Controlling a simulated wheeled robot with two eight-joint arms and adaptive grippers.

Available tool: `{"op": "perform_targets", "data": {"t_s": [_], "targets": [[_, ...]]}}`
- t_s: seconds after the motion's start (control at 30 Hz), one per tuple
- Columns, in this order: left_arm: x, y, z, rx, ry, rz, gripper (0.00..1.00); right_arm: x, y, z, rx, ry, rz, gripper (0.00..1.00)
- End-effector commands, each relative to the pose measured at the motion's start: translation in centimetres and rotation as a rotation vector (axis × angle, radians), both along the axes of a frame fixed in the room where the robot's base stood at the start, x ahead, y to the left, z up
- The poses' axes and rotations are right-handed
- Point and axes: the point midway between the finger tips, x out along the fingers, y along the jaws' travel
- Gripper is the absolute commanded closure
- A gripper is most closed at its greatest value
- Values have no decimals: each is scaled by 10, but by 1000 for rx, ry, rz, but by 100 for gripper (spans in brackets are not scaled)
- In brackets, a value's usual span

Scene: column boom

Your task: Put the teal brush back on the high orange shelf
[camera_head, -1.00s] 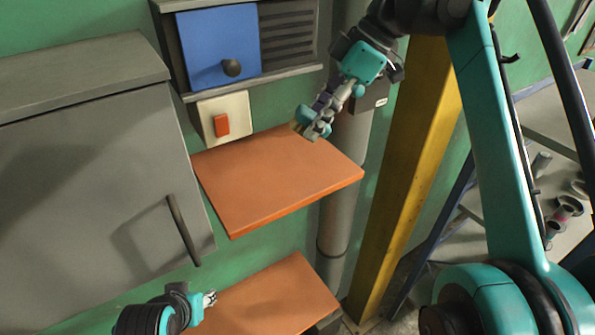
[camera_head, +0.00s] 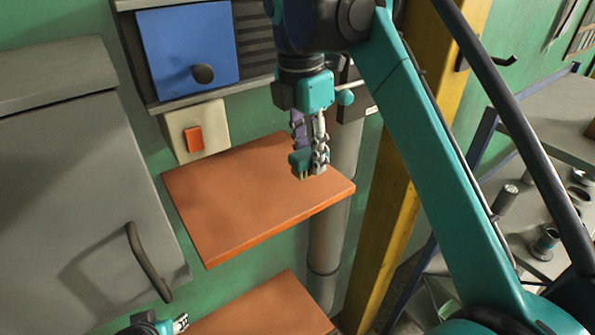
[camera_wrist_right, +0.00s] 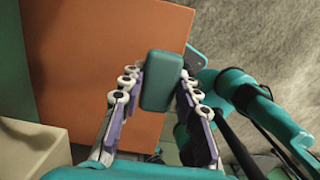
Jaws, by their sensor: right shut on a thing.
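The teal brush (camera_head: 299,160) is held in my right gripper (camera_head: 309,158), its pale bristle end low. It shows as a teal block (camera_wrist_right: 161,80) between the fingertips of my right gripper (camera_wrist_right: 160,88) in the right wrist view. The high orange shelf (camera_head: 235,205) lies behind and under the brush, which is near the shelf's right end. I cannot tell whether the bristles touch the shelf. The shelf board (camera_wrist_right: 100,60) also fills much of the wrist view. My left gripper (camera_head: 181,323) is at the bottom edge of the head view, mostly cut off.
A lower orange shelf (camera_head: 265,308) is below. A grey cabinet (camera_head: 75,190) with a handle stands at left. A blue door (camera_head: 187,45) and a red switch (camera_head: 194,139) are above the shelf. A grey pipe (camera_head: 327,235) and yellow column (camera_head: 385,225) stand right. The shelf top looks bare.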

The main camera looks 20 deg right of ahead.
Motion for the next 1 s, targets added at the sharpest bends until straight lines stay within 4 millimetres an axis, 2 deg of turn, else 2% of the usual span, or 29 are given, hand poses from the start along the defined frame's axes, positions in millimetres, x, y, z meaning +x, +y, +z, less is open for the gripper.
{"op": "perform_targets", "data": {"t_s": [0.1,0.2,0.5,0.83,0.87,0.9,0.93,1.0], "targets": [[0,0,2,0,0,0,60,13,11,-10,0,0,1,92],[0,0,2,0,0,0,60,18,15,-14,0,0,0,92],[0,0,1,0,0,0,60,19,16,-52,1,0,-1,92],[0,0,1,0,0,0,60,19,16,-56,1,0,-2,92],[0,0,0,0,0,0,60,19,16,-56,1,0,-2,66],[0,0,1,0,0,0,60,19,16,-56,1,0,-2,55],[0,0,1,0,0,0,60,19,16,-56,1,0,-1,48],[0,0,1,0,0,0,60,19,16,-56,1,0,-2,48]]}}
